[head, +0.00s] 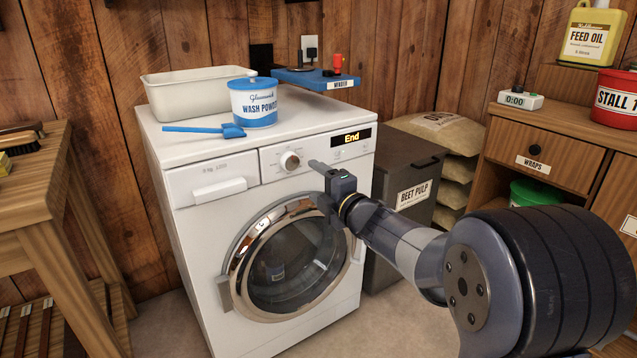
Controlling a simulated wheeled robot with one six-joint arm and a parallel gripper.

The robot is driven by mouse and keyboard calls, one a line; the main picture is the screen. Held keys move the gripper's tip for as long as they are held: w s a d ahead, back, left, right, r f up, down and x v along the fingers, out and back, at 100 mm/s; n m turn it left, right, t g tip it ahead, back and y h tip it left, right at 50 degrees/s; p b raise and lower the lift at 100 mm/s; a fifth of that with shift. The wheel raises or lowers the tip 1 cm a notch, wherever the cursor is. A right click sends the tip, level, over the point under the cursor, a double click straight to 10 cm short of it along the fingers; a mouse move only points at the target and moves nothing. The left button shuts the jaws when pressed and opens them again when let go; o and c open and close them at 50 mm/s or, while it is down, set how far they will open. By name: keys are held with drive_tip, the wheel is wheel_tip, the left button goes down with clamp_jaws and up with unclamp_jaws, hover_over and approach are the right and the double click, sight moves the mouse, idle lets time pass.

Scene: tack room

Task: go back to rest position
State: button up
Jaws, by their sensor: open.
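My gripper (322,170) is in front of the white washing machine (215,240), between its dial (290,161) and the upper right of its round door (292,262). A finger points toward the control panel; whether it touches the machine cannot be told. I see nothing held in the gripper. My arm reaches in from the lower right. The machine's display (351,138) reads "End", and its door looks closed.
On the machine stand a white tub (190,98), a wash powder tin (253,104) and a blue scoop (205,130). A cabinet (560,150) is at right, a wooden bench (45,185) at left.

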sight(290, 164)
idle(0.3)
drive_tip(key=b+x, duration=0.1)
drive_tip(key=x, duration=0.9)
drive_tip(key=shift+w+a+b, duration=0.25)
drive_tip(key=shift+w+b, duration=0.05)
drive_tip(key=shift+w, duration=0.05)
drive_tip(key=shift+s, duration=0.1)
